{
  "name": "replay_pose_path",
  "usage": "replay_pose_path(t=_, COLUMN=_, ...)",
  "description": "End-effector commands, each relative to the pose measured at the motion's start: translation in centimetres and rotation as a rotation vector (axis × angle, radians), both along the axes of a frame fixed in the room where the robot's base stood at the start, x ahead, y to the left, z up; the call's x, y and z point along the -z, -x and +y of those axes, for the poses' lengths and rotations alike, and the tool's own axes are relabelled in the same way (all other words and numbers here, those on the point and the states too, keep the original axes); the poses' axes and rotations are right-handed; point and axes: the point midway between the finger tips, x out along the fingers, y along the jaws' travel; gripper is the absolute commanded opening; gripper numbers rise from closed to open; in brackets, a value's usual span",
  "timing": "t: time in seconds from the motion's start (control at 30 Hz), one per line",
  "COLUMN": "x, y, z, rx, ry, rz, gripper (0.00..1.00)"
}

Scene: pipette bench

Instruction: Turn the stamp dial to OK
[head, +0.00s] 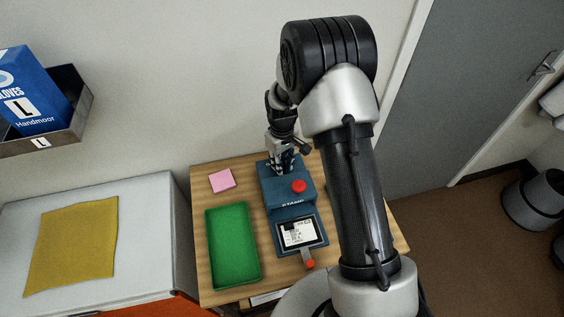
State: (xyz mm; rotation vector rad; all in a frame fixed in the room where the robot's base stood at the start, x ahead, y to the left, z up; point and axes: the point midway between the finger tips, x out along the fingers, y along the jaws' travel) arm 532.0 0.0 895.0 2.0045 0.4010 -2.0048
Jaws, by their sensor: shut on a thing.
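The blue stamp machine (275,203) stands on the wooden table, with a red round button (298,186) on its top and a label holder with a white printed card (298,233) at its front. A small red knob (309,264) sits at the holder's near edge. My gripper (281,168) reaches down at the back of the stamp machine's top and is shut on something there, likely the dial. The dial itself is hidden by the gripper, so its setting cannot be read.
A green tray (208,250) lies left of the stamp machine, with a pink notepad (222,180) behind it. A white cabinet with a yellow cloth (72,245) stands left. A blue glove box (36,92) sits in a wall holder. My arm covers the table's right side.

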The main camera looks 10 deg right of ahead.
Motion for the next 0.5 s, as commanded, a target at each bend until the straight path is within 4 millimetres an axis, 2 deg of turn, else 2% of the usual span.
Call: replay_pose_path(t=0.5, x=-0.02, y=-0.04, z=0.00, rx=-0.029, ry=0.000, rz=-0.001, gripper=0.00)
